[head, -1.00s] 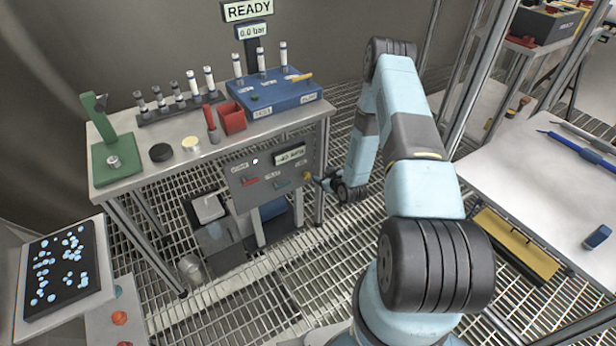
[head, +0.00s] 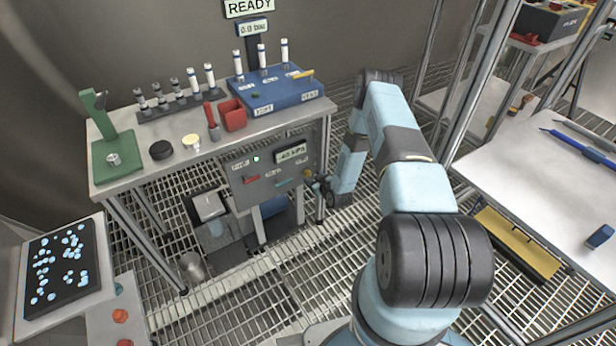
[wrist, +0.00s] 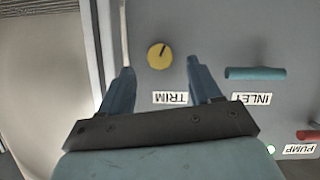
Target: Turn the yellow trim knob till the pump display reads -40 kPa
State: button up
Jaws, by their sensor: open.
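The yellow trim knob (wrist: 159,56) sits on the grey pump panel (wrist: 225,30), with a dark pointer mark and the TRIM label (wrist: 171,98) by it. In the head view the knob (head: 307,174) shows small at the panel's right side. The pump display (head: 291,154) appears to read -40 kPa, in small blurred characters. My gripper (wrist: 158,68) is open and empty. In the wrist view its two blue fingers point toward the knob, with the knob between and just beyond their tips, apart from both.
A teal INLET handle (wrist: 255,73) is beside the knob, and a red PUMP handle (wrist: 308,134) lies farther off. The panel hangs under a bench (head: 170,165) with a metal leg (head: 325,160) close to my gripper. A white table (head: 540,170) stands at right.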

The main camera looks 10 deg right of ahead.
aim_at(309, 175)
jog(key=shift+x, duration=2.5)
jog(key=c, duration=1)
jog(key=shift+c, duration=0.2)
